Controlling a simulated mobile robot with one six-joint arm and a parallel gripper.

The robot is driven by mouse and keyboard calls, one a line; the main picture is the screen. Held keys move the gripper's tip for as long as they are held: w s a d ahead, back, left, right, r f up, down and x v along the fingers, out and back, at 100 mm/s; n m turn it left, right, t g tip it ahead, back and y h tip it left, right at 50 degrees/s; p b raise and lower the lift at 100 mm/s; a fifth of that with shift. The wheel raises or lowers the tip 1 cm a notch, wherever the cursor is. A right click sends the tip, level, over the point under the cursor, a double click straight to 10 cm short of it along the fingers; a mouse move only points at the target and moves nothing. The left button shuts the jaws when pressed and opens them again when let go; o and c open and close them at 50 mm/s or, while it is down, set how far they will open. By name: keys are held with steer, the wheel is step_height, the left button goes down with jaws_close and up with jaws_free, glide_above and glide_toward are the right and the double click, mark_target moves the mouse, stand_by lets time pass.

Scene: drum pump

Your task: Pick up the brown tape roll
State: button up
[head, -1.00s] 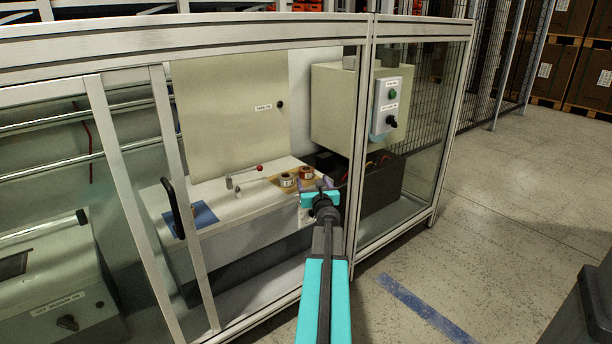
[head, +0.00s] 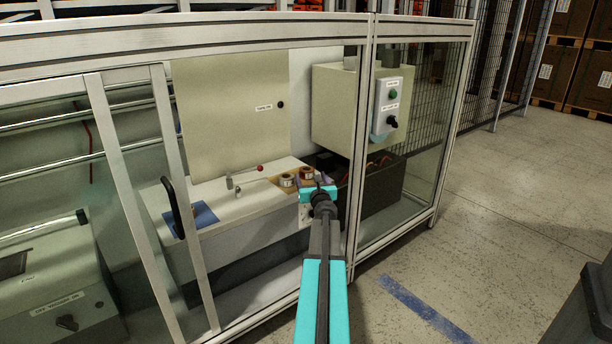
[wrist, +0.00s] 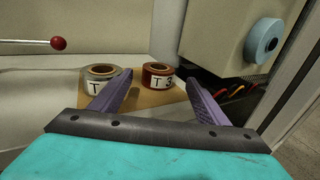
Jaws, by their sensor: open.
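The brown tape roll (wrist: 158,77) is a reddish-brown ring with a white label, standing on a tan board (wrist: 140,100) in the wrist view. It also shows in the head view (head: 306,172), just beyond my gripper. A grey-white tape roll (wrist: 102,76) with a white label stands to its left, partly behind the left finger. My gripper (wrist: 160,85) is open and empty, its purple fingers spread. In the wrist view the brown roll appears between the fingertips. I cannot tell how far ahead of them it is.
A lever with a red knob (wrist: 58,43) stands to the left. A control box (head: 388,108) with a green button and black knob is at right. A dark bin (head: 382,185) lies below it. The enclosure frame (head: 360,140) rises close to my arm's right.

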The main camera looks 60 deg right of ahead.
mark_target(308, 174)
steer(key=x, duration=0.2)
steer(key=shift+w+f+b, duration=0.15)
steer(key=shift+w+b, duration=0.2)
steer(key=shift+x, duration=1.15)
steer(key=shift+s, duration=0.1)
steer(key=c, duration=1.2)
steer(key=shift+c, duration=0.2)
steer(key=shift+r+p, duration=1.25)
steer(key=shift+r, duration=0.6)
steer(key=shift+s+a+r, duration=0.15)
steer(key=s+d+p+v, duration=0.1)
steer(key=s+p+v, duration=0.1)
steer(key=v, duration=1.3)
steer(key=shift+d+r+p, duration=0.2)
steer(key=shift+r+p, duration=0.05)
steer(key=shift+p, duration=0.05)
